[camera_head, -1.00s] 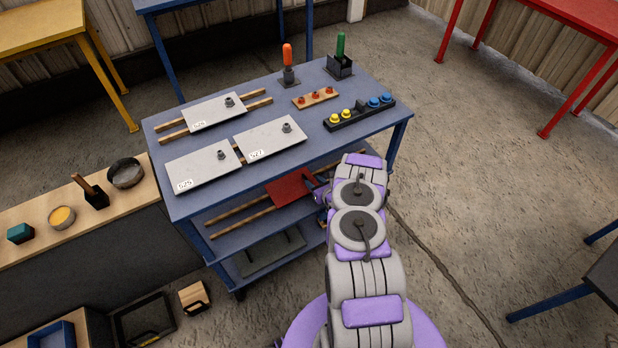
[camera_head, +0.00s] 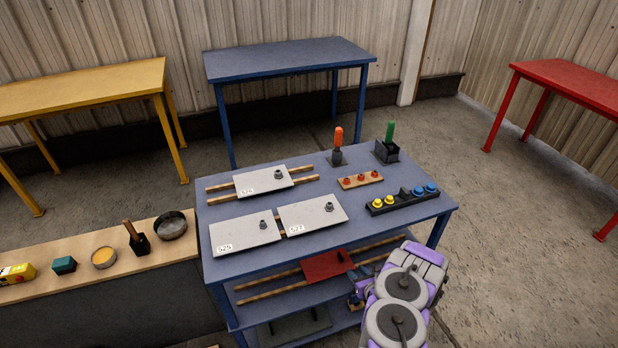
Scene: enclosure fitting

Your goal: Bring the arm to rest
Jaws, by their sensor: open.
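My arm shows at the bottom right, bent in front of the right end of the blue cart (camera_head: 275,258). My gripper (camera_head: 358,290) is at the cart's middle shelf, beside the right end of a dark red plate (camera_head: 326,266). The plate lies on two wooden rails on that shelf. The gripper is small and partly hidden by the arm; I cannot tell whether it touches the plate. The jaws look open.
The cart top holds grey plates 525 (camera_head: 245,231), 527 (camera_head: 313,213) and 526 (camera_head: 263,181), an orange-handled tool (camera_head: 338,137), a green-handled tool (camera_head: 389,132) and a black button rack (camera_head: 402,201). A wooden bench (camera_head: 80,278) stands left. Floor to the right is clear.

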